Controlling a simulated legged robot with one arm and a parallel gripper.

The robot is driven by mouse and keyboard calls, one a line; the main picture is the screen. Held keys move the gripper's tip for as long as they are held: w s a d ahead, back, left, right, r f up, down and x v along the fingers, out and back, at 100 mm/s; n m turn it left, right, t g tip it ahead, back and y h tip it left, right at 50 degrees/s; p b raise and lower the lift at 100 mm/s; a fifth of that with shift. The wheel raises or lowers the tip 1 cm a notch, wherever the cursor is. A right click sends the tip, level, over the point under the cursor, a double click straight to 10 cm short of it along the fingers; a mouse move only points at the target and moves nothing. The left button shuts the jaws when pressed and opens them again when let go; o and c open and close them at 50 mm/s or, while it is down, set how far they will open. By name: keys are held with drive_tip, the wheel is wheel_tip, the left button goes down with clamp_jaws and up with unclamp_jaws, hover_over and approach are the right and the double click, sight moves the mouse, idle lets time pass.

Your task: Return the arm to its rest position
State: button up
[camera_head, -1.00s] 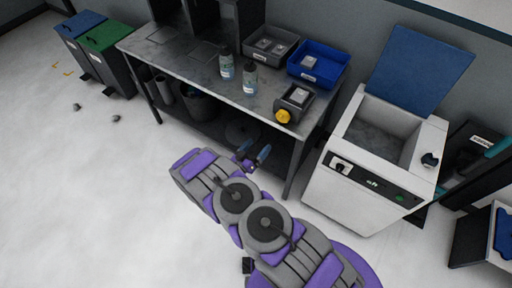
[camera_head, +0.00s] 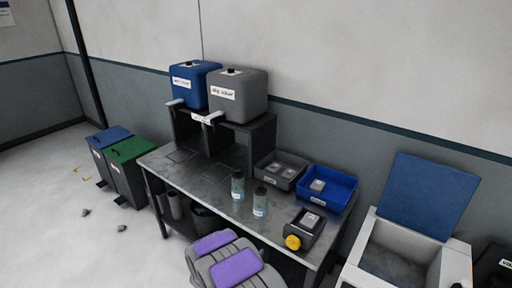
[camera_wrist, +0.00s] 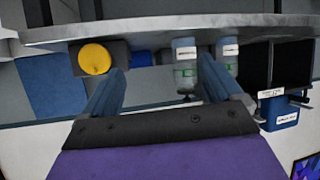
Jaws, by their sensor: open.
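My arm, purple and grey, shows at the bottom of the head view, folded low in front of the table (camera_head: 190,186). Its fingertips are hidden in that view. In the wrist view my gripper (camera_wrist: 162,85) is open and empty, its two blue-grey fingers spread apart. That view looks toward the table's edge, with the picture turned upside down. Between and beyond the fingers are two bottles (camera_wrist: 185,65) and a yellow knob (camera_wrist: 94,58). The fingers appear apart from these things.
On the table stand two bottles (camera_head: 238,186), a grey tray (camera_head: 280,170), a blue tray (camera_head: 328,187) and a small device with a yellow knob (camera_head: 293,242). Blue and grey jugs (camera_head: 238,95) sit on a shelf. An open white machine (camera_head: 452,265) stands right. Bins (camera_head: 128,150) stand left.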

drive_tip(key=s+a+r+n+g+y, duration=0.1)
drive_tip(key=s+a+r+g+y, duration=0.15)
drive_tip(key=r, duration=0.45)
drive_tip(key=s+a+r+n+g+y, duration=0.1)
drive_tip(key=r+y, duration=0.3)
drive_tip(key=r, duration=0.4)
drive_tip(key=s+d+r+g+y, duration=0.1)
drive_tip(key=s+d+r+g, duration=0.1)
drive_tip(key=s+r, duration=0.4)
drive_tip(key=s+d+r+g, duration=0.2)
drive_tip(key=s+d, duration=0.4)
drive_tip(key=s, duration=0.6)
drive_tip(key=s+d+r+n+g+h, duration=0.1)
drive_tip(key=s+d+r+g, duration=0.2)
drive_tip(key=s, duration=1)
drive_tip(key=s+d+r+n+g+h, duration=0.1)
drive_tip(key=s+d+r, duration=0.3)
drive_tip(key=s+d, duration=0.5)
drive_tip(key=s+g, duration=0.1)
drive_tip(key=s, duration=0.2)
drive_tip(key=shift+s+d+g, duration=0.35)
drive_tip(key=shift+s+d, duration=0.05)
